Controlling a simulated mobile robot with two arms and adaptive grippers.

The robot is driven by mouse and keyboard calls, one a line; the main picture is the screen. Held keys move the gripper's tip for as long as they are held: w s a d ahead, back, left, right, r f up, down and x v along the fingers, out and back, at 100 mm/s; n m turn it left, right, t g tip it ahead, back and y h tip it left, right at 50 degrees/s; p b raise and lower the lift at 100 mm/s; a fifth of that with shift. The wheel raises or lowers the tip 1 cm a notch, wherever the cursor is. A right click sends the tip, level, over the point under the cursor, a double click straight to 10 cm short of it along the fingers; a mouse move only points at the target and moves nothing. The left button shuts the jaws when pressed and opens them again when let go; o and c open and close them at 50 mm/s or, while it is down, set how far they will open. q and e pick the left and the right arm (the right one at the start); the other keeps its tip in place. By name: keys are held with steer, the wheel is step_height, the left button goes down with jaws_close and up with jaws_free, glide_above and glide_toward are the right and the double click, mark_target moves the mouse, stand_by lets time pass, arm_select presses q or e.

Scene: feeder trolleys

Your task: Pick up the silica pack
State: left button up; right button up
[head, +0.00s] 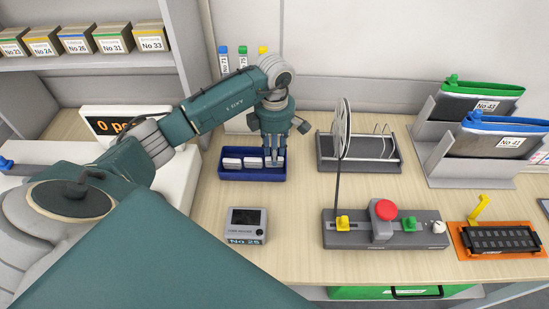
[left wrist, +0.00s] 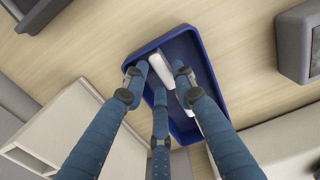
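Another white pack is partly hidden behind the right finger. The blue tray (left wrist: 205,85) surrounds them. My right gripper is not in view.
A grey reel stand (head: 390,165) is right of the tray. In front are a small display box (head: 246,224) and a grey panel with a red button (head: 386,209). Pouches in grey holders (head: 465,170) stand at right. Small bottles (head: 243,55) are behind my arm.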

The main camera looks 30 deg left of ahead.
arm_select(q)
steer(key=shift+f, duration=1.2)
steer(key=c, duration=0.6)
steer(key=shift+r, duration=0.2)
